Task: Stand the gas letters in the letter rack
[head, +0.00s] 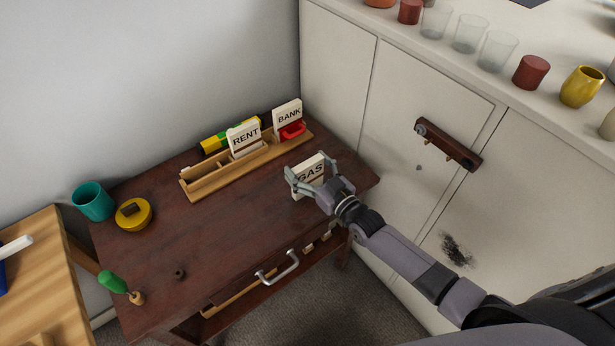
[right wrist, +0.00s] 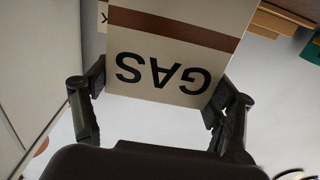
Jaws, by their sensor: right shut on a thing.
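A white letter marked GAS with a brown stripe (head: 308,173) is upright over the front right of the dark desk. My right gripper (head: 312,179) is shut on its two side edges. In the right wrist view the GAS letter (right wrist: 175,55) fills the space between the fingers, upside down. I cannot tell whether its lower edge touches the desk. The wooden letter rack (head: 222,179) stands behind it along the back of the desk. A RENT letter (head: 244,138) and a BANK letter (head: 288,115) stand in the rack. My left gripper does not show.
A red item (head: 292,131) sits by the BANK letter. A yellow and green box (head: 216,142) lies behind the rack. A teal cup (head: 93,201), a yellow round tin (head: 133,214) and a green-handled tool (head: 113,282) are at the left. The desk's middle is clear.

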